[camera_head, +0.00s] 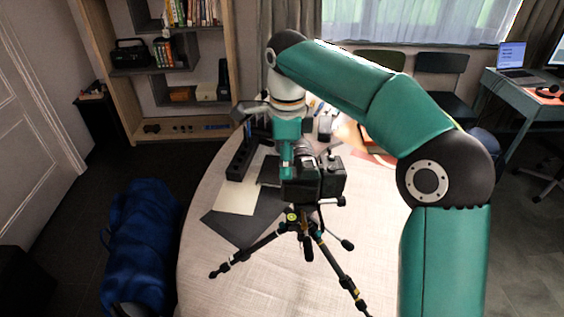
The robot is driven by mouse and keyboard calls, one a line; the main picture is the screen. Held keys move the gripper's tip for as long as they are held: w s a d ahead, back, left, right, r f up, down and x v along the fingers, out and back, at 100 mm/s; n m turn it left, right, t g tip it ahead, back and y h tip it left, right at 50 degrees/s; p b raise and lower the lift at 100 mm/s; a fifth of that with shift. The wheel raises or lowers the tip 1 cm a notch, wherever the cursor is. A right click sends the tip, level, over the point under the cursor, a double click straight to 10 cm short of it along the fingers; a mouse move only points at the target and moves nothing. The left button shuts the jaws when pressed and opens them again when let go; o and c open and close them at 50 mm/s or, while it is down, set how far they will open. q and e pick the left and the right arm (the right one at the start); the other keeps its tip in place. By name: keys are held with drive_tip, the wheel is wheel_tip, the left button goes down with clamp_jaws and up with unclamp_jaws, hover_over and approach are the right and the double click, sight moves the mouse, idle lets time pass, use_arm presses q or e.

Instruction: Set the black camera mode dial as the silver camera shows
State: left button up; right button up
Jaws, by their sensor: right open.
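The black camera (331,182) sits on a small tripod (306,222) that stands on the table (375,225). My right arm reaches in from the right and arches over the table. My right gripper (287,168) points down at the left part of the camera's top, at or just above it. It is open, though its fingers are small and hard to see here. The camera's mode dial cannot be made out; the gripper covers that part. I cannot identify the silver camera for certain; a small greyish object (325,127) stands behind the black camera. My left gripper is not in view.
A dark box-like holder (242,158), a cream sheet (238,198) and a dark mat (236,227) lie left of the tripod. Its legs spread widely towards the front. The table's front left is bare. A blue bag (142,240) lies on the floor at left.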

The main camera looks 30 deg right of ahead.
drive_tip(key=shift+r, duration=0.1)
clamp_jaws()
drive_tip(key=shift+a, duration=0.25)
drive_tip(key=shift+d, duration=0.2)
drive_tip(key=shift+d+r+n+p, duration=0.1)
drive_tip(key=shift+n+p, duration=0.45)
drive_tip(key=shift+n, duration=0.25)
drive_tip(key=shift+n+p, duration=0.9)
drive_tip(key=shift+n, duration=1.1)
